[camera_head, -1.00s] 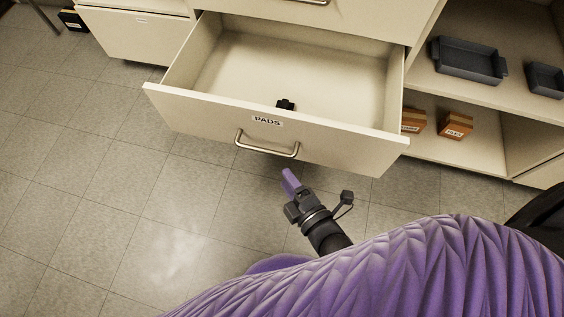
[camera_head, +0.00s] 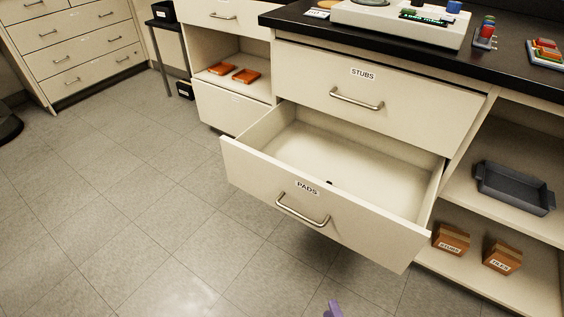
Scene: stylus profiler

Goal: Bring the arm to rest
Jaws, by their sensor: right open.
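My right gripper (camera_head: 333,309) shows only as a small purple tip at the bottom edge of the head view, below the open PADS drawer. The rest of it and my arm are out of the picture. It is apart from the drawer and over the floor. The PADS drawer (camera_head: 296,199) is pulled out, with a metal handle (camera_head: 302,211) on its front. A small dark thing shows just behind its front panel, mostly hidden. My left gripper is not in view.
The STUBS drawer (camera_head: 375,98) above is shut. A black counter (camera_head: 300,22) carries a white instrument (camera_head: 400,20). Right shelves hold a grey tray (camera_head: 513,188) and two labelled boxes, STUBS (camera_head: 451,239) and TILES (camera_head: 502,257). Floor (camera_head: 120,190) at the left is clear.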

